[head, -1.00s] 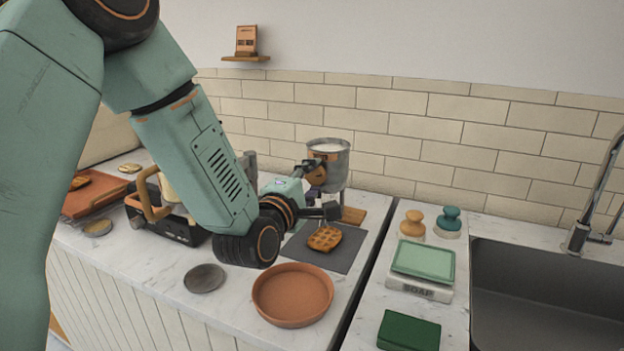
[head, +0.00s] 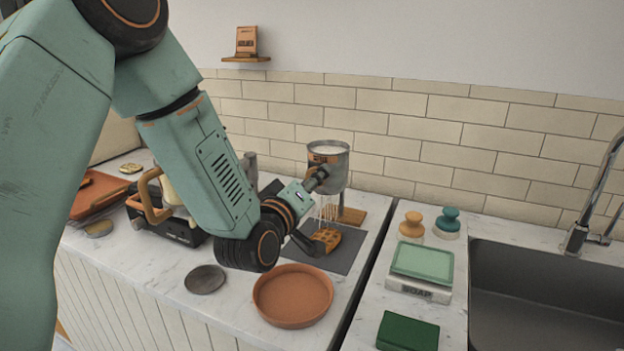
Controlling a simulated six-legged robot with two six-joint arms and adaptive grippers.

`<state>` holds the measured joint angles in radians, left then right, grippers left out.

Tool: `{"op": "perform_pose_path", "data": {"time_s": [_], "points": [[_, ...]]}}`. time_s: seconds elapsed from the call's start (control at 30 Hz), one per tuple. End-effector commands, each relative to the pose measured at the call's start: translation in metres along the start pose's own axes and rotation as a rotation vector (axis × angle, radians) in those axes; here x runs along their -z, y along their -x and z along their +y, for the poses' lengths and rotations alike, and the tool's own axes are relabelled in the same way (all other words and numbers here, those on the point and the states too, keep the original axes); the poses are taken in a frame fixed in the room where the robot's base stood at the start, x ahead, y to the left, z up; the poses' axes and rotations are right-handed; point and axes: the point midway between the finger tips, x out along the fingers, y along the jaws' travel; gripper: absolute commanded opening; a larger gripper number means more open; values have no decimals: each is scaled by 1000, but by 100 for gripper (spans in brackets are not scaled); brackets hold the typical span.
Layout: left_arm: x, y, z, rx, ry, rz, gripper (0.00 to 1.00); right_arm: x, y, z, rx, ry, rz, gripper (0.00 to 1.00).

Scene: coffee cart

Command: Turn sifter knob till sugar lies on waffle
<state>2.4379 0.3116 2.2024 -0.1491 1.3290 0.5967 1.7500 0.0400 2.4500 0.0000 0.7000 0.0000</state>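The metal sifter (head: 332,160) stands at the back of the counter, with white sugar showing at its top. Thin white streams (head: 329,208) fall from under it toward the golden waffle (head: 327,238) on a dark grey mat (head: 344,257). Whether sugar lies on the waffle is too small to tell. My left gripper (head: 319,178) reaches to the front of the sifter, where the knob is; its tip hides the knob. The fingers are too small and overlapped to show whether they are shut on it. My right gripper is out of view.
A terracotta dish (head: 293,296) and a dark round disc (head: 205,279) are at the counter front. A waffle iron (head: 170,228) stands left, partly behind my arm.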

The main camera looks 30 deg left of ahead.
Motion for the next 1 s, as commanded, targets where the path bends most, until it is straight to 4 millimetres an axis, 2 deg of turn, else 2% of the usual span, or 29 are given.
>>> {"op": "perform_pose_path", "data": {"time_s": [0.6,1.0], "points": [[0,0,0,0,-566,-3,7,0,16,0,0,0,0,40],[0,0,-2,1,-792,-5,7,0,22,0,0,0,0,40]]}}
